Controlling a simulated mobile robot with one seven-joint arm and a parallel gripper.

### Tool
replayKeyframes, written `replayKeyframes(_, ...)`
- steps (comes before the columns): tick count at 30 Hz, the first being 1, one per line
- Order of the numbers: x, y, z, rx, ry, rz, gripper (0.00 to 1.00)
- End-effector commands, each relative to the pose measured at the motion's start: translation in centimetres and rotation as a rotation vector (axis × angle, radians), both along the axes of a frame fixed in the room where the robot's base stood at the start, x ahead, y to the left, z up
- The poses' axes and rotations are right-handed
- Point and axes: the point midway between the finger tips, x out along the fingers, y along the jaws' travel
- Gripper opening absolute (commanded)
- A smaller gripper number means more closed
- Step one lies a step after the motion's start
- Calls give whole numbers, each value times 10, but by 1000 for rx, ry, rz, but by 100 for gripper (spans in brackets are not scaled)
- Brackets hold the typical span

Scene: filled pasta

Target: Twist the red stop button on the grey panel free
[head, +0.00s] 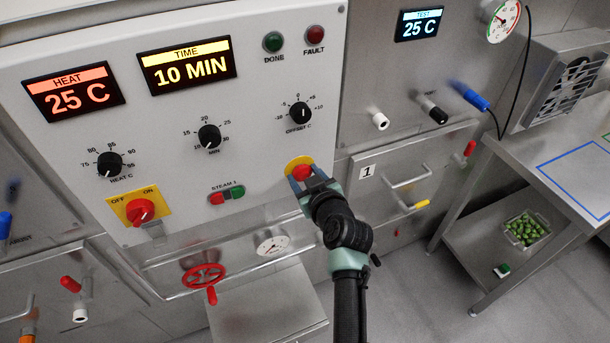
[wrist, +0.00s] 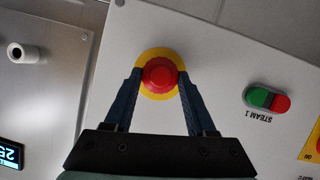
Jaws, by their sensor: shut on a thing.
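The red stop button (head: 302,172) sits on a round yellow backing near the lower right corner of the grey panel (head: 250,135). In the wrist view, the red stop button (wrist: 159,75) lies between the two blue fingers of my gripper (wrist: 158,82). The fingertips touch its two sides, and the yellow ring shows around it. In the head view, my gripper (head: 306,181) reaches the button from below and partly hides the yellow backing. The gripper is shut on the button.
Left of the button are the green and red STEAM 1 buttons (head: 227,194) and the red OFF/ON switch (head: 140,211). The OFFSET knob (head: 299,112) is above. A red handwheel (head: 204,276) and a gauge (head: 272,243) sit below the panel. A steel table (head: 560,165) stands at the right.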

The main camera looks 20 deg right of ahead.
Motion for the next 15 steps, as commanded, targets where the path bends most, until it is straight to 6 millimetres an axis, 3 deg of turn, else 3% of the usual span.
replayKeyframes(1,0,0,0,0,0,0,25)
replayKeyframes(5,0,0,0,0,1,0,2)
replayKeyframes(15,0,-1,-2,55,3,-1,0)
